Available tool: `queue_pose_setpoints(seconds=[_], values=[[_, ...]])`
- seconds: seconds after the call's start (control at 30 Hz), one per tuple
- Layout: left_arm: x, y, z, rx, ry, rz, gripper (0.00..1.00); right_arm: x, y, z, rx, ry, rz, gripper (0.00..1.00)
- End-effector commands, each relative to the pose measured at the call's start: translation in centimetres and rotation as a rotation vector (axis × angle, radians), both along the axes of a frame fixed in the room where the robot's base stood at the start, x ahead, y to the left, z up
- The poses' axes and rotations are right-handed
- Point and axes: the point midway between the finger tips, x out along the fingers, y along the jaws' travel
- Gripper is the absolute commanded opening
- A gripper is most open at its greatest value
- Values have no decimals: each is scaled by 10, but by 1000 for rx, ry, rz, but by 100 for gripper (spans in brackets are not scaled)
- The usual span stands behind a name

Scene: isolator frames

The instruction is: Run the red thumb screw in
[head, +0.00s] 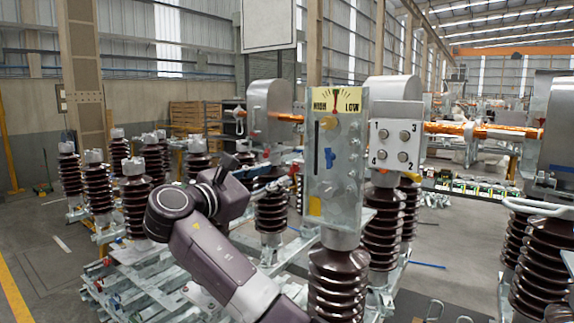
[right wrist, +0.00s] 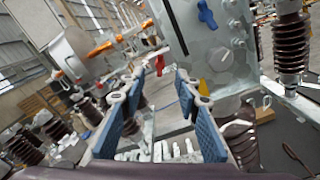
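The red thumb screw (right wrist: 159,65) shows in the right wrist view as a small red piece beside the left edge of the grey metal box (right wrist: 222,35). The screw appears between the fingertips in the picture; no contact is visible. My left gripper is not in view.
The box carries a blue knob (right wrist: 207,14), a grey knob (right wrist: 220,58) and a yellow tab (right wrist: 203,87). A HIGH/LOW plate (head: 336,100) tops it. A plate numbered 1 to 4 (head: 394,145) stands to its right. Brown ribbed insulators (head: 340,285) stand below and around.

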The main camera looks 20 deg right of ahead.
Motion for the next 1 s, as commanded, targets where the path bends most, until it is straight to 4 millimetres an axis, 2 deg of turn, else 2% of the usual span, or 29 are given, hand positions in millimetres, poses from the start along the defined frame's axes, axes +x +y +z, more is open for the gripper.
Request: queue_pose_setpoints(seconds=[0.2,0.4,0.8,0.87,1.0], values=[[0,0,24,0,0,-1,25,21,-28,3,0,4,-2,30],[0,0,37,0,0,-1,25,37,-48,1,2,2,-1,30],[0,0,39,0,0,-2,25,44,-55,-3,3,1,2,30],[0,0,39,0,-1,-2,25,44,-55,-2,3,1,2,26],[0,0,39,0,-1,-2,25,44,-55,-2,3,1,2,10]])
